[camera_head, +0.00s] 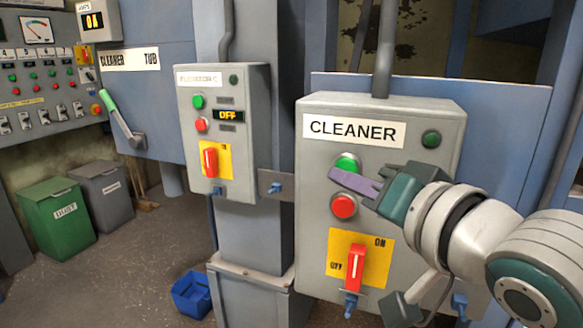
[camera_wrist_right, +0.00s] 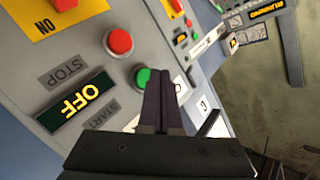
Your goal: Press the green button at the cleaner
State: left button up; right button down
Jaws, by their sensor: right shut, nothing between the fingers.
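The cleaner box (camera_head: 312,210) is grey with a white label reading CLEANER. Its green button (camera_head: 347,161) sits above a red button (camera_head: 343,206). My right gripper (camera_head: 334,177) is shut and empty, its purple fingertips just below the green button in the head view and partly covering its lower edge. In the wrist view the fingertips (camera_wrist_right: 160,72) are beside the green button (camera_wrist_right: 142,77); I cannot tell whether they touch it. The red button (camera_wrist_right: 118,42) and a lit OFF display (camera_wrist_right: 78,103) also show there. My left gripper is not in view.
A red rotary switch (camera_head: 356,266) on a yellow plate is below the buttons. A dark green lamp (camera_head: 431,139) is at the upper right of the box. A similar elevator box (camera_head: 240,160) stands to the left. A blue bucket (camera_head: 191,295) is on the floor.

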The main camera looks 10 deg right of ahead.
jog(key=shift+w, duration=0.1)
jog(key=shift+w+d, duration=0.25)
dwell(0.3)
dwell(0.4)
jog(key=shift+w+d, duration=0.3)
jog(key=shift+w, duration=0.1)
dwell(0.6)
jog(key=shift+s+a, duration=0.1)
jog(key=shift+s+a+p, duration=0.4)
jog(key=shift+s+p, duration=0.25)
